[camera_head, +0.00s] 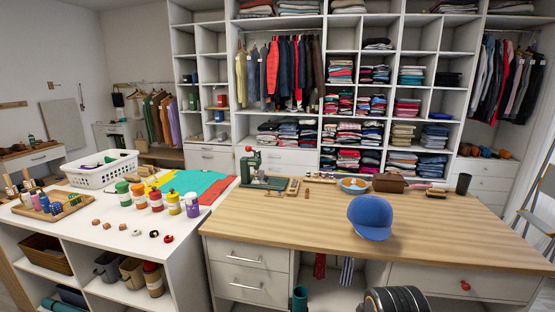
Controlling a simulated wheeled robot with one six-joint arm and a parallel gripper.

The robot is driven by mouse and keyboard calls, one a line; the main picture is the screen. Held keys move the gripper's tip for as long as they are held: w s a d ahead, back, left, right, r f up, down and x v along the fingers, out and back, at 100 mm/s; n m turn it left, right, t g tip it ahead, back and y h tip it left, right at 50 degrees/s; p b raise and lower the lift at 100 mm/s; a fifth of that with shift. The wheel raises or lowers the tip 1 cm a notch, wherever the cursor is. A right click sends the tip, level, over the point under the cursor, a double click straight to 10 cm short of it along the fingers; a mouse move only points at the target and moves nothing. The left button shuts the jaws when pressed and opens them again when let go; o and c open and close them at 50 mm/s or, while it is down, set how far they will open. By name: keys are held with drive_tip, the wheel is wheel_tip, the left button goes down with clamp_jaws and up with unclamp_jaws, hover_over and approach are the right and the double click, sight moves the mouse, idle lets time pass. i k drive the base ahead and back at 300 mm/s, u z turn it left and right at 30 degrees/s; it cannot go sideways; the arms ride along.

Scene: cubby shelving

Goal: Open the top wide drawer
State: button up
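The wooden-topped desk has a wide white drawer (430,279) at its right, closed, with a red knob (465,286). At its left are two stacked white drawers, both closed: an upper drawer (220,250) and a lower drawer (225,278), each with a silver bar handle. Other closed drawers show in the back shelving, one at centre (275,157) and several at the right (480,182). I cannot tell which the task calls the top wide drawer.
A blue cap (371,218) lies on the desk. A white table (105,235) with jars stands left. A dark cup (463,184) stands at the desk's back right.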

sight(273, 155)
drive_tip(key=z, duration=2.4)
drive_tip(key=i, duration=4.5)
drive_tip(key=u, duration=2.3)
drive_tip(key=i, duration=4.2)
drive_tip(key=u, duration=0.2)
